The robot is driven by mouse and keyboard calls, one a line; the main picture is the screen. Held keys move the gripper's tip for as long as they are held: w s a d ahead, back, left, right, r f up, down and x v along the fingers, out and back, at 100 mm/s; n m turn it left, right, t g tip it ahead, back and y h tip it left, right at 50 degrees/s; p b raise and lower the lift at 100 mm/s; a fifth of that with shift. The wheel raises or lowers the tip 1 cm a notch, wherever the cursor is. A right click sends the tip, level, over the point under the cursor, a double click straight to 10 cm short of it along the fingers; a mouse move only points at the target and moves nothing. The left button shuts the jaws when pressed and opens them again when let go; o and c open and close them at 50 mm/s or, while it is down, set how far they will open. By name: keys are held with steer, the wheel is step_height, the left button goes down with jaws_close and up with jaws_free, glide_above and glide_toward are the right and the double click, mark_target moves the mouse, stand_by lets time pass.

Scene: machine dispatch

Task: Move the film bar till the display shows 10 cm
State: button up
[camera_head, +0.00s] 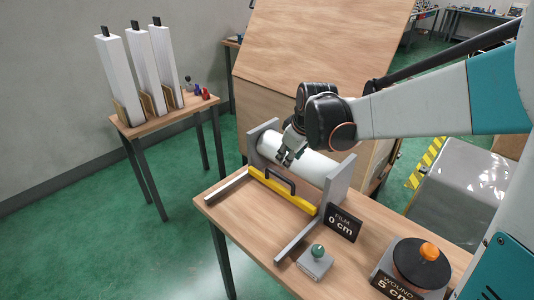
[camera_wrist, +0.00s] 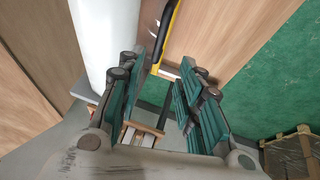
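The film bar (camera_head: 285,193) is yellow with a dark handle (camera_head: 280,180) standing on it. It lies along the near side of the white film roll (camera_head: 304,163), between two grey side rails. A black display (camera_head: 342,222) reads "FILM 0 cm". My gripper (camera_head: 284,159) is above the roll, close behind the handle, and holds nothing. In the wrist view my gripper (camera_wrist: 165,66) has its fingers apart, and the dark handle (camera_wrist: 165,30) and part of the yellow bar show beyond the gap. I cannot tell whether the fingers touch the roll.
A wound display (camera_head: 394,284) reads "5 cm", beside a dark disc with an orange knob (camera_head: 429,251). A green-knobbed box (camera_head: 315,262) stands near the front edge. The tabletop before the bar is clear.

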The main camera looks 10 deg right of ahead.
mark_target(280, 175)
steer(key=b+x, duration=0.3)
steer(key=x, duration=0.9)
steer(key=shift+f+b, duration=0.3)
steer(key=shift+b, duration=0.1)
jaws_close()
